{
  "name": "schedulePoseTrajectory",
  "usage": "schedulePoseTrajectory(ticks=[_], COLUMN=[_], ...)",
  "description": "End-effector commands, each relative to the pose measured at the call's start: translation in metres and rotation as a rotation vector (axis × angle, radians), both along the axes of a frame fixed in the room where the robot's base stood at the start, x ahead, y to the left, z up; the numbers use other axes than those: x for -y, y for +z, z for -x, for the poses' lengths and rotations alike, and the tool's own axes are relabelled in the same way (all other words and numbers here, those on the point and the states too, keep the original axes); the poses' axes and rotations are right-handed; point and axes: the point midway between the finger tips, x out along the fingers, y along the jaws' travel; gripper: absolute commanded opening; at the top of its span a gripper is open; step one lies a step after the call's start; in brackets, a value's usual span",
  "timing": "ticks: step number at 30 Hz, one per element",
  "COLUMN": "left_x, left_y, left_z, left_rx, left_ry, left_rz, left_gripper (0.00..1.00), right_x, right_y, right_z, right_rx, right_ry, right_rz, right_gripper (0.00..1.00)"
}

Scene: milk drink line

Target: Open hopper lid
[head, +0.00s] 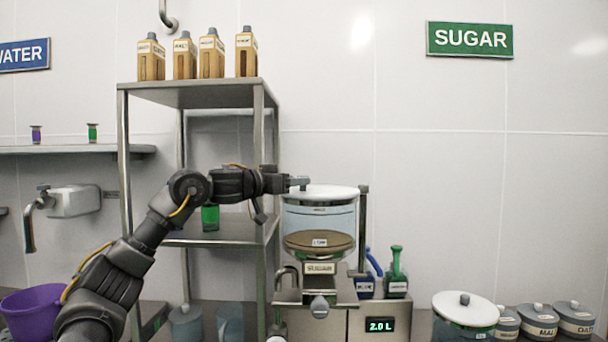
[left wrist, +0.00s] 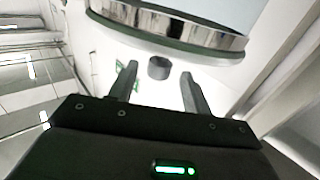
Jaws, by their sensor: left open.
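The clear hopper (head: 320,220) stands on the metal machine, with brown contents low inside. Its white lid (head: 335,192) lies flat on top and looks closed. My left gripper (head: 299,183) reaches in from the left, at the left part of the lid's top. In the left wrist view the gripper (left wrist: 159,72) is open, with two dark fingers apart. A grey knob (left wrist: 158,68) shows between the fingertips, with a gap on each side. In the head view the gripper hides the knob. My right gripper is not in view.
A metal shelf (head: 200,95) with several cartons on top stands left of the hopper, close behind my left arm. A post (head: 363,225) rises at the hopper's right. A green bottle (head: 397,275) and several lidded canisters stand farther right.

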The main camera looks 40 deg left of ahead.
Motion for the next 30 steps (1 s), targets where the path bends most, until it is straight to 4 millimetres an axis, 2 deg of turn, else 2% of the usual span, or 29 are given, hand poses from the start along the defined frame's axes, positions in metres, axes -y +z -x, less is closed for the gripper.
schedulePoseTrajectory(ticks=[3, 7, 19, 30], left_x=[0.003, 0.005, 0.005, 0.005], left_y=[0.003, 0.002, 0.0, 0.0], left_z=[-0.019, -0.032, -0.039, -0.039], left_rx=[0.0, 0.0, 0.002, 0.002], left_ry=[0.0, 0.0, 0.001, 0.001], left_rz=[0.001, 0.0, -0.001, -0.001], left_gripper=[0.49, 0.49, 0.49, 0.0], right_x=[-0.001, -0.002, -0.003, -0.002], right_y=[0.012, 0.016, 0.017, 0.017], right_z=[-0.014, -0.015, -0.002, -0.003], right_rx=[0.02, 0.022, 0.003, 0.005], right_ry=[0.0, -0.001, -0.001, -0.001], right_rz=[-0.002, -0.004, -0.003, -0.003], right_gripper=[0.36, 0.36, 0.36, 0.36])
